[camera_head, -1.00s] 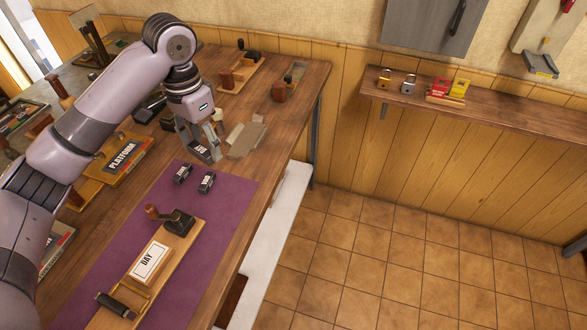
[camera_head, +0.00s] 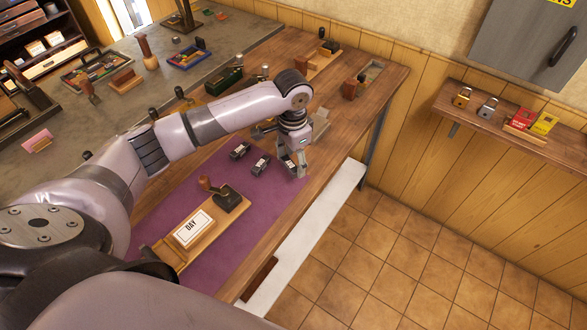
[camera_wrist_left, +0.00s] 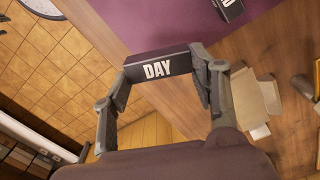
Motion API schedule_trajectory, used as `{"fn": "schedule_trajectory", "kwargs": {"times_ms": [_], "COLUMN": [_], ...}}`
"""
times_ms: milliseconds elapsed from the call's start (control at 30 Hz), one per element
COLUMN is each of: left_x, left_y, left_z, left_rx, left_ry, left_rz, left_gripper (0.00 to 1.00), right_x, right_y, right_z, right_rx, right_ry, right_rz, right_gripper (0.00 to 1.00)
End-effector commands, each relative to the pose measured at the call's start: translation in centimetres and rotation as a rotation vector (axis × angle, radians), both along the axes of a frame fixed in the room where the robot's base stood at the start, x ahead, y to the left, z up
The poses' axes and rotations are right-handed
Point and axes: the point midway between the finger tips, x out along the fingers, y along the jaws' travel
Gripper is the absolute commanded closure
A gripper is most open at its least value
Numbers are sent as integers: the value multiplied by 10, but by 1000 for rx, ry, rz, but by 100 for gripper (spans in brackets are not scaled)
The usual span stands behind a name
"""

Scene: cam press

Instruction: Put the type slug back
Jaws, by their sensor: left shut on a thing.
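The type slug (camera_wrist_left: 158,68) is a dark block with white letters DAY. My left gripper (camera_wrist_left: 160,78) is shut on it, one finger at each end, in the left wrist view. In the head view my left gripper (camera_head: 294,168) is over the far right edge of the purple mat (camera_head: 165,212); the slug is mostly hidden there. Two other dark slugs, one left (camera_head: 240,150) and one right (camera_head: 261,165), lie on the mat. A wooden cam press (camera_head: 182,258) with a DAY card (camera_head: 192,228) and a brown-handled lever (camera_head: 207,185) lies nearer. My right gripper is out of view.
Torn cardboard (camera_head: 320,124) lies on the table just beyond my left gripper. Wooden-handled tools (camera_head: 352,87) stand at the table's far end. A wall shelf (camera_head: 500,125) with padlocks is at the right. The mat right of the press is clear.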

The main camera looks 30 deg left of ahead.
Motion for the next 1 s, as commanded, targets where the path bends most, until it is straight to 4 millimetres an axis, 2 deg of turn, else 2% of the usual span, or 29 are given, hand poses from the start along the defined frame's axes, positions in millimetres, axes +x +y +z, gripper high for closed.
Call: {"fn": "schedule_trajectory", "kwargs": {"times_ms": [167,433,867,900,1000], "left_x": [1,1,1,0,0], "left_y": [-1,0,0,0,0], "left_z": [-14,-50,-58,-58,-58], "left_rx": [-2,-1,-1,-1,-1], "left_ry": [0,0,-2,-1,-1], "left_rz": [1,1,1,1,1], "left_gripper": [86,86,86,43,36], "right_x": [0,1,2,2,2], "right_y": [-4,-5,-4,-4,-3], "right_z": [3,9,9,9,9], "right_rx": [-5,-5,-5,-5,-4], "right_ry": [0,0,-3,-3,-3], "right_rz": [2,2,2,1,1], "right_gripper": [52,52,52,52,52]}}
